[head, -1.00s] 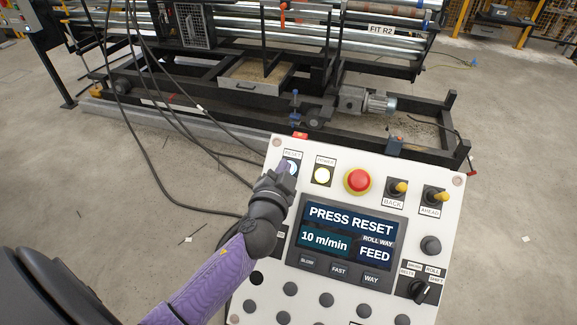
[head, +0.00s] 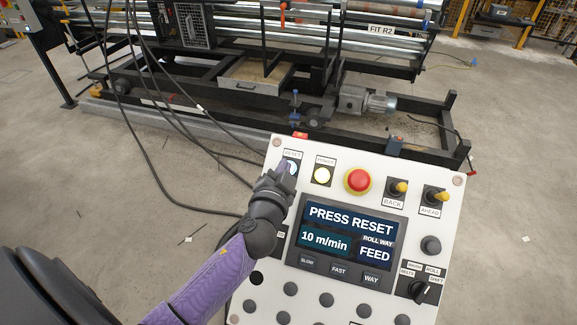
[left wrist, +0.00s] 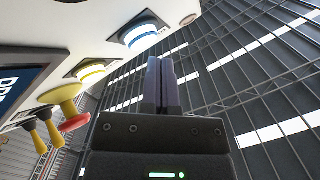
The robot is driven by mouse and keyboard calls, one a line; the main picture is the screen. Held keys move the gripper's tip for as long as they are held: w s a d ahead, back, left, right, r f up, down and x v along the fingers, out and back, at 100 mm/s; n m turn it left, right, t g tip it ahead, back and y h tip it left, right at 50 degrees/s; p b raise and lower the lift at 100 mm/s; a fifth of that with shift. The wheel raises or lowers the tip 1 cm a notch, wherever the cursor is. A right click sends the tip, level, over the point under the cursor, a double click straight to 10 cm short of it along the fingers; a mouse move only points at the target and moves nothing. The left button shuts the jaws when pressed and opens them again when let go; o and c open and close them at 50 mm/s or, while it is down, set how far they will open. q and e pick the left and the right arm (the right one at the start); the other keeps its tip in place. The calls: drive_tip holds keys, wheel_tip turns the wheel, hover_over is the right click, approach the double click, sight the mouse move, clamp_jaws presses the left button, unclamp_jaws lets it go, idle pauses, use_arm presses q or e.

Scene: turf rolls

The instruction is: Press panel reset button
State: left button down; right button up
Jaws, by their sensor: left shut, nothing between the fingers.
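The white control panel (head: 262,268) fills the lower middle of the head view. Its RESET button (head: 293,167), lit pale blue, is at the upper left and partly hidden by my left gripper (head: 284,170). The button shows in the left wrist view (left wrist: 141,33) with a blue ring. My left gripper is shut and empty, its fingertips at the button in the head view. In the left wrist view the fingers (left wrist: 160,62) end close to the button; whether they touch it I cannot tell. The screen (head: 345,238) reads PRESS RESET. My right gripper is not in view.
Right of RESET are a lit yellow POWER button (head: 322,175), a red mushroom button (head: 357,181) and the BACK (head: 398,189) and AHEAD (head: 436,197) toggles. Behind the panel stands a dark machine frame (head: 400,155). Black cables hang at the left.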

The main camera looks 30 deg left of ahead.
use_arm(q)
drive_tip(key=shift+w+f+b, duration=0.25)
drive_tip(key=shift+f+b, duration=0.05)
drive_tip(key=shift+f, duration=0.05)
drive_tip(key=shift+w+a+f+b, duration=0.1)
drive_tip(key=shift+w+f+b, duration=0.2)
drive_tip(key=shift+b, duration=0.1)
idle(0.6)
drive_tip(key=shift+s+r, duration=0.1)
drive_tip(key=shift+s+r+p, duration=0.45)
drive_tip(key=shift+r+p, duration=0.1)
drive_tip(key=shift+p, duration=0.15)
drive_tip(key=s+r+p, duration=0.1)
drive_tip(key=r+p, duration=0.1)
drive_tip(key=s+d+r+p, duration=0.1)
drive_tip(key=s, duration=0.1)
drive_tip(key=shift+s+r+p, duration=0.1)
drive_tip(key=shift+r+p, duration=0.3)
idle(0.5)
